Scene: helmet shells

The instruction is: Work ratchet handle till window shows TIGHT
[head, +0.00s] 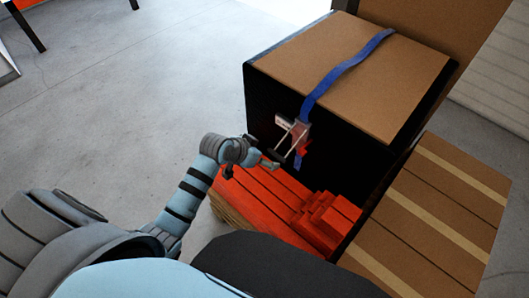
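A blue strap (345,68) runs over a large black crate with a brown top and down its near side. A small metal ratchet (298,134) with a red part sits on the strap at that side. A pale plate (283,121), perhaps the window, is beside it; its text is too small to read. The ratchet's handle is hard to tell apart from its frame. My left gripper (250,168) is below and left of the ratchet, its fingers spread and empty, apart from it. My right gripper is out of view.
The black crate (272,104) stands behind orange-red blocks (270,195) stacked low on a pallet. Brown cartons with tan tape (440,195) stand at the right. Another brown box (440,22) is behind. Grey floor (130,90) at left is open.

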